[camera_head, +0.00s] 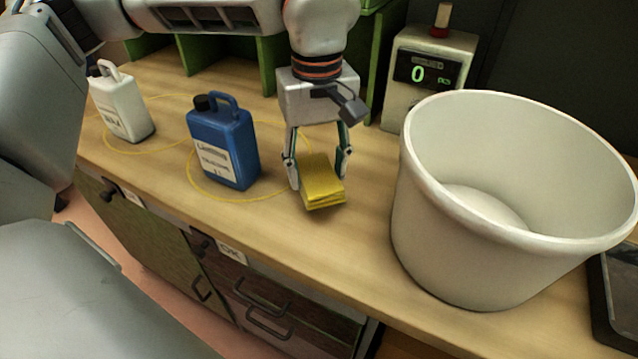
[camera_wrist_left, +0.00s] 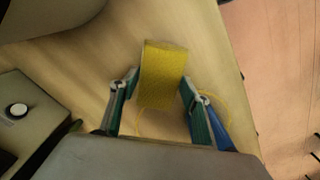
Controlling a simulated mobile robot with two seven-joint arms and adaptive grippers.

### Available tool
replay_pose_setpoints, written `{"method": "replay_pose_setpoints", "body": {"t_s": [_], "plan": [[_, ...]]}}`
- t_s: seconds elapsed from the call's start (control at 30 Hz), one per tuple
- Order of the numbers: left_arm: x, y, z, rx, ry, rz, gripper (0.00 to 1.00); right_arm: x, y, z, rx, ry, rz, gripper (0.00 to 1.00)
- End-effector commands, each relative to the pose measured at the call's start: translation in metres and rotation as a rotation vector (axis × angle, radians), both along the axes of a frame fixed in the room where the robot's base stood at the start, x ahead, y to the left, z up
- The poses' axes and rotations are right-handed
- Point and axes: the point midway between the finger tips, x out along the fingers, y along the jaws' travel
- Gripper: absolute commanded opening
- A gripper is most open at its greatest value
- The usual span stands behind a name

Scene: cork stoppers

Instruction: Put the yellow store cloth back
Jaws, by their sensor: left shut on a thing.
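The yellow store cloth (camera_head: 322,186) is a folded, layered pad near the middle of the wooden counter. My left gripper (camera_head: 318,168) points down from above and is shut on it, one finger on each side. In the left wrist view the cloth (camera_wrist_left: 164,75) sits between the fingertips of the gripper (camera_wrist_left: 160,88). I cannot tell whether the cloth touches the counter or hangs just above it. My right gripper is not in view.
A blue labelled canister (camera_head: 222,142) and a white canister (camera_head: 121,103) stand left of the cloth, with thin yellow rings marked on the counter (camera_head: 270,240). A large white tub (camera_head: 440,215) stands close on the right. A counting device (camera_head: 428,78) is behind. Drawers (camera_head: 275,300) are below the front edge.

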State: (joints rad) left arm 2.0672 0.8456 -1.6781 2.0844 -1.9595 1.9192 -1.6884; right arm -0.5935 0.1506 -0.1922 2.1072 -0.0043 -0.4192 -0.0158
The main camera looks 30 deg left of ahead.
Motion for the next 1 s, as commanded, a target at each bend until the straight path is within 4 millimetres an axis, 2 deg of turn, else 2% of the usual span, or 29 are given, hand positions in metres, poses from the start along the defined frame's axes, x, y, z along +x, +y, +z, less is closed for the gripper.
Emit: {"method": "replay_pose_setpoints", "body": {"t_s": [0.03,0.2,0.63,0.67,0.7,1.0], "plan": [[-0.001,0.000,-0.015,0.000,0.009,-0.001,0.26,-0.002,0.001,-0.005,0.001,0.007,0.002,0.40],[-0.001,0.000,-0.040,0.000,0.008,-0.001,0.26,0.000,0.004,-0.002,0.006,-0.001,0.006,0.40],[0.000,0.000,-0.044,0.000,0.001,-0.001,0.26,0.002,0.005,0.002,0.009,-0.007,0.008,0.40],[0.000,0.000,-0.043,0.001,0.001,-0.001,0.54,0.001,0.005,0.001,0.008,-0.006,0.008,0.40],[0.000,0.000,-0.043,0.001,0.001,-0.001,0.63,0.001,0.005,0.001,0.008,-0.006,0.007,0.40],[0.000,0.000,-0.043,0.000,0.001,-0.001,0.63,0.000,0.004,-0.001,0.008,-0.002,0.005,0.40]]}}
